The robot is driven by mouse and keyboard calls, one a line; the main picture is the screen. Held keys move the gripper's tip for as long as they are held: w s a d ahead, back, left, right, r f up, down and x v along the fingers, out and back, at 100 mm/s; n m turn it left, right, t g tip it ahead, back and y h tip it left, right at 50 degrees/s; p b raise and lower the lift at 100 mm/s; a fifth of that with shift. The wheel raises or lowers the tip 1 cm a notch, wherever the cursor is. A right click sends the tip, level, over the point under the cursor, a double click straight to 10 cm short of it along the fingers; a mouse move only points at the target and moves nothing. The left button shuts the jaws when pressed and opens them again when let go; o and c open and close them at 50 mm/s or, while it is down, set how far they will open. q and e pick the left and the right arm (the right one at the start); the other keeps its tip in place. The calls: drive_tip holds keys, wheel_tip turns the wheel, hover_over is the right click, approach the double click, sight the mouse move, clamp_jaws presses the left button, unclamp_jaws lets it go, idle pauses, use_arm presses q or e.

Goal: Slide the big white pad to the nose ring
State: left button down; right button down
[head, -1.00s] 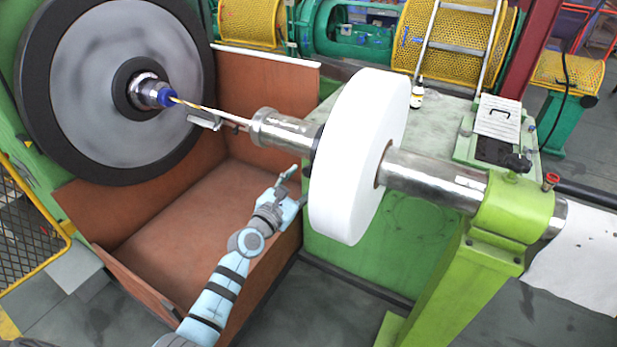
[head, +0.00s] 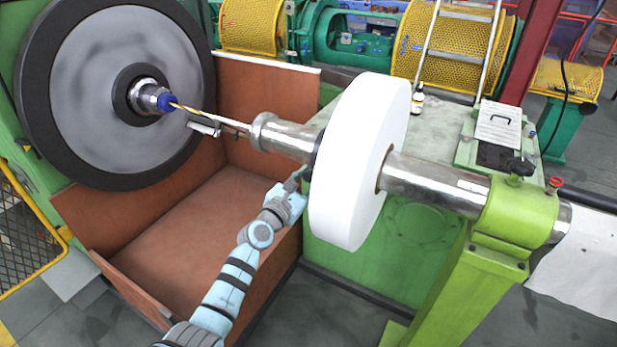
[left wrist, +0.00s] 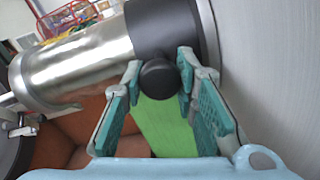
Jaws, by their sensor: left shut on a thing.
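The big white pad (head: 345,170) is a thick upright disc around the silver shaft (head: 430,184). A black collar (head: 318,150) sits against its left face; in the left wrist view the collar (left wrist: 165,25) carries a round black knob (left wrist: 160,78). The pad's face (left wrist: 265,70) fills the right of that view. The nose ring (head: 262,131) is the flared silver ring at the shaft's left end, with bare shaft between it and the collar. My left gripper (head: 300,176) is below the shaft, its fingers (left wrist: 160,70) shut on the black knob. My right gripper is out of view.
A large grey disc with a black rim (head: 115,85) stands at left, facing the shaft end. A brown open bin (head: 190,225) lies below. A green stand (head: 450,280) holds the shaft's right end. A small bottle (head: 417,100) stands on the green bench behind.

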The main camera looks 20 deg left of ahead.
use_arm(q)
drive_tip(key=shift+w+a+b, duration=0.1)
drive_tip(key=shift+a+b, duration=0.35)
drive_tip(key=shift+a, duration=0.1)
drive_tip(key=w+a+b, duration=0.2)
drive_tip(key=a+b, duration=0.8)
drive_tip(key=a, duration=0.6)
drive_tip(key=shift+w+a+b, duration=0.2)
drive_tip(key=shift+b, duration=0.1)
drive_tip(key=shift+r, duration=0.15)
